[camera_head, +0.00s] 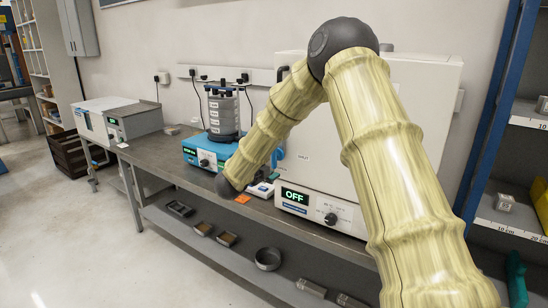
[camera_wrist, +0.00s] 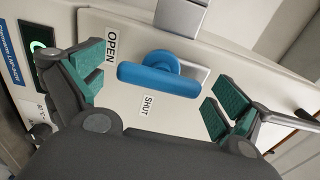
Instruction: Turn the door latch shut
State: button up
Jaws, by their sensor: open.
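The blue door latch (camera_wrist: 158,80) is a rounded bar on a round hub, on the front of a pale cabinet door (camera_wrist: 215,35). In the wrist view the bar lies nearly level, its left end close to the OPEN label (camera_wrist: 112,43). The SHUT label (camera_wrist: 148,106) is below the bar. My gripper (camera_wrist: 161,86) is open, with a green-padded finger on each side of the bar and visible gaps to both. A bit of blue, probably the latch, shows in the head view (camera_head: 278,158) beside my arm.
The white cabinet (camera_head: 420,95) stands on a grey bench (camera_head: 165,156), its display (camera_head: 295,196) reading OFF. A blue-based sieve shaker (camera_head: 205,152) stands left of it. A blue-posted shelf (camera_head: 495,110) is close on the right.

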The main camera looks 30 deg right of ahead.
jog(key=shift+w+d, duration=0.15)
jog(key=shift+d, duration=0.2)
jog(key=c, duration=1)
jog(key=shift+c, duration=0.2)
